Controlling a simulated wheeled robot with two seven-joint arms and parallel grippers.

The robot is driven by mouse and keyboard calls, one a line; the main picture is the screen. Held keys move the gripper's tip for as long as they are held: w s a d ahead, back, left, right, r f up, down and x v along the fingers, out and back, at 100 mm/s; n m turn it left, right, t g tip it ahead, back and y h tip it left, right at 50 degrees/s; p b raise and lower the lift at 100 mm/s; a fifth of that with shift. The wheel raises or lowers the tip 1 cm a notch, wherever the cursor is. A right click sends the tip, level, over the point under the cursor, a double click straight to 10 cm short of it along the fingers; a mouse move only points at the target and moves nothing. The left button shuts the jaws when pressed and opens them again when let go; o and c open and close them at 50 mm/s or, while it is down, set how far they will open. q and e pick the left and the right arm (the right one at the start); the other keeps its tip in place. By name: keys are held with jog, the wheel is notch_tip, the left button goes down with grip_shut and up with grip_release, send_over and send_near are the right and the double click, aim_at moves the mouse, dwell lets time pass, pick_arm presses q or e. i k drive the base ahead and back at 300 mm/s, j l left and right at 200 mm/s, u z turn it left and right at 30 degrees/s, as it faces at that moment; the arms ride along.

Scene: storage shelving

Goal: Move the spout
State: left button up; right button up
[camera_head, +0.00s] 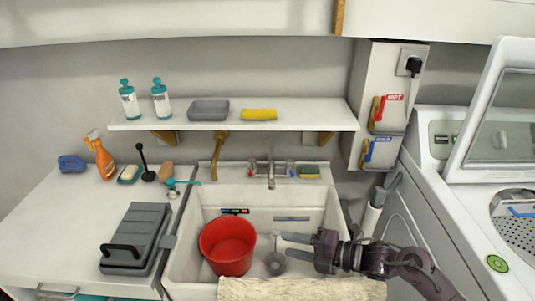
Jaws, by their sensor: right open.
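The metal spout (271,176) stands at the back middle of the white sink (325,208), between two taps with red and blue marks. It points forward over the basin. My right gripper (284,244) reaches in from the right, over the front part of the basin. Its fingers are apart with nothing held, and they point left toward the red bucket. The gripper is in front of the spout in the picture and apart from it. My left gripper is not in view.
A red bucket (228,246) stands in the sink's left half, left of my right gripper. A cloth (300,290) lies on the front rim. A green-yellow sponge (309,171) sits right of the taps. A shelf (300,113) hangs above; a washing machine (440,215) stands at right.

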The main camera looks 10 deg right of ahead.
aim_at(272, 183)
jog(key=i+l, duration=0.15)
jog(key=i, duration=0.4)
jog(key=i+l, duration=0.15)
jog(key=i, duration=0.35)
